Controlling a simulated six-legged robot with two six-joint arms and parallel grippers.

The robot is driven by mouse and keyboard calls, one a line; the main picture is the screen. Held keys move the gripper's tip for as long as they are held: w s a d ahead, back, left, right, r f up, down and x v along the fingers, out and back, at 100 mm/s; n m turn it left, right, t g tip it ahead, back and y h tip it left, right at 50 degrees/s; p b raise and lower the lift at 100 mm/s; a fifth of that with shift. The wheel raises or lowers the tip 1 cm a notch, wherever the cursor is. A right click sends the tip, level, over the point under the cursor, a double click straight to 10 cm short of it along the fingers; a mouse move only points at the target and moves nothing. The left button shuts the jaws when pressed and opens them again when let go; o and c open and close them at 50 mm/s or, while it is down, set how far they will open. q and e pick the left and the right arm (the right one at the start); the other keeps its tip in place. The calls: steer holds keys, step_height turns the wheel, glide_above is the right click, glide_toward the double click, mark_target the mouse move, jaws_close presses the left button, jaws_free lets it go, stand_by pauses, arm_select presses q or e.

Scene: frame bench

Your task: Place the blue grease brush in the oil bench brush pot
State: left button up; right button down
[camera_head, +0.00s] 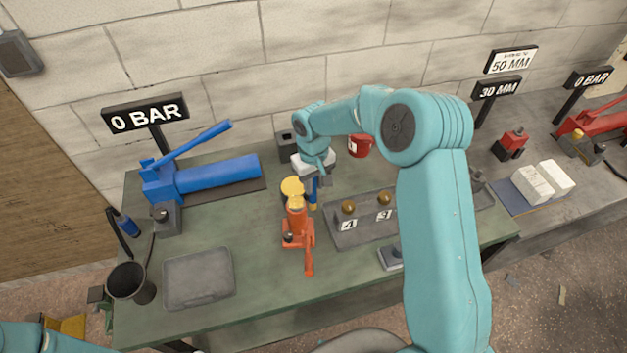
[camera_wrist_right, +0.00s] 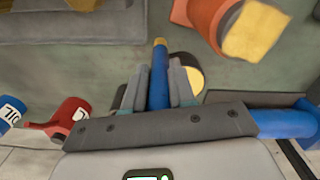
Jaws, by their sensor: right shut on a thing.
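The blue grease brush (camera_head: 313,193) is held by my right gripper (camera_head: 316,178) above the green bench, close behind the orange bottle jack (camera_head: 297,225). In the right wrist view, the blue brush (camera_wrist_right: 158,88) sits between the two grey fingers of my right gripper (camera_wrist_right: 158,78), its yellowish end pointing away from the palm. A dark, open, round pot (camera_head: 130,284), which looks like the brush pot, stands at the bench's front left corner, well left of the gripper. My left gripper is out of view; only a bit of teal arm shows at the bottom left.
A grey tray (camera_head: 198,278) lies right of the pot. A blue hydraulic cylinder (camera_head: 205,176) is at the back left. A yellow-topped round thing (camera_head: 292,187) stands beside the brush. A grey rack (camera_head: 362,232) with brass knobs is to the right, with a red mug (camera_head: 360,146) behind it.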

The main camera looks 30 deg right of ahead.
steer(key=shift+s+r, duration=0.1)
steer(key=shift+s, duration=0.1)
steer(key=shift+f+b, duration=0.3)
steer(key=c, duration=0.9)
jaws_free()
steer(key=shift+w, duration=0.15)
steer(key=shift+c, duration=0.2)
steer(key=shift+r, duration=0.1)
